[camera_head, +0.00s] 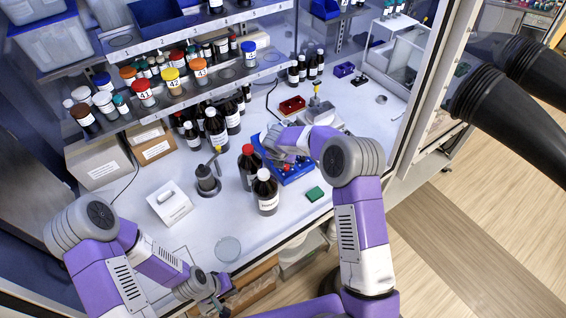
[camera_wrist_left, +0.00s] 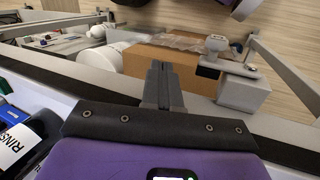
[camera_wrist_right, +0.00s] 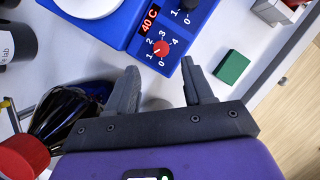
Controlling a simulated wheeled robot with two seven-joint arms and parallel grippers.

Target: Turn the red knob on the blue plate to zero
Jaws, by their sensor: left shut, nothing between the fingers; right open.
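The red knob (camera_wrist_right: 161,48) is on the front panel of the blue plate (camera_wrist_right: 118,38), inside a dial marked 0 to 4. I cannot clearly tell which number it points to. The plate (camera_head: 298,176) is partly hidden by my right arm in the head view. My right gripper (camera_wrist_right: 160,68) is open, with its fingertips on either side of the knob's line and apart from it. It is over the plate, mostly hidden in the head view. My left gripper (camera_head: 224,284) is shut and empty near the bench's front edge; its fingers (camera_wrist_left: 162,85) are together.
A black knob (camera_wrist_right: 186,5) sits beside the red display on the plate. A green block (camera_head: 315,194) lies to the right. Dark bottles (camera_head: 265,193) stand close on the left. A white box (camera_head: 170,203) and a glass dish (camera_head: 228,249) are farther left.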

